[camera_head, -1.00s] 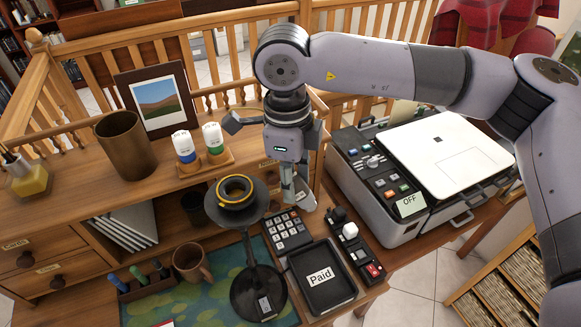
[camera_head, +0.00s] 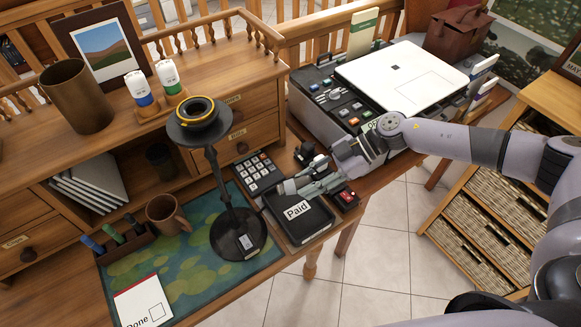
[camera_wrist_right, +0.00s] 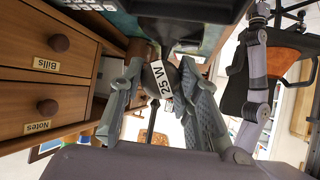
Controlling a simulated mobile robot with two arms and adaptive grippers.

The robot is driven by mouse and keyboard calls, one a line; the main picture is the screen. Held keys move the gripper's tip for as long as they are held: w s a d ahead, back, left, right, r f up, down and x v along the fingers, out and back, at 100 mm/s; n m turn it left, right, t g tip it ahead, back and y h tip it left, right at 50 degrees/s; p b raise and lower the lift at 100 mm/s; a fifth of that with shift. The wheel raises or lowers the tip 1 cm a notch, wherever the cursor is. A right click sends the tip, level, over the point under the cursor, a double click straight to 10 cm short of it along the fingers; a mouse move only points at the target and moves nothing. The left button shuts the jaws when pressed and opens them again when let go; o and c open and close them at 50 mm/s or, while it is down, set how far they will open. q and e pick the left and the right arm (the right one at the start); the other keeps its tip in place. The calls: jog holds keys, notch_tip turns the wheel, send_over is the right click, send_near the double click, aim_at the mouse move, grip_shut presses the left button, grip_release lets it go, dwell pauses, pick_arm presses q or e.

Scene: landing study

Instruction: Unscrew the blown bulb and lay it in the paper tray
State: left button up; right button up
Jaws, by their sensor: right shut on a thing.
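My right gripper (camera_head: 290,187) is low at the back edge of the black tray (camera_head: 306,232) with the "Paid" label. In the right wrist view its fingers (camera_wrist_right: 163,78) are shut on a dark bulb with a white "25 W" label (camera_wrist_right: 160,80). In the head view the bulb is mostly hidden by the fingers, and I cannot tell whether it touches the tray. The black desk lamp (camera_head: 233,205) stands left of the tray, with a yellow ring in its upturned head (camera_head: 196,110). My left gripper is not in view.
Two white bulbs, with blue (camera_head: 142,90) and green (camera_head: 169,76) bands, stand on a wooden holder. A keypad (camera_head: 258,173) lies behind the tray. A switch box (camera_head: 346,198) is at its right. A mug (camera_head: 166,213) and pen holder (camera_head: 125,243) are left of the lamp.

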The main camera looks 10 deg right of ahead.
jog(key=f, duration=0.1)
jog(key=d+f+m+t, duration=0.1)
jog(key=d+m+t, duration=0.1)
jog(key=shift+s+f, duration=0.25)
jog(key=shift+f, duration=0.15)
jog(key=shift+f, duration=1.5)
jog(key=shift+f, duration=0.25)
jog(key=shift+f+b, duration=0.55)
jog(key=shift+f, duration=0.2)
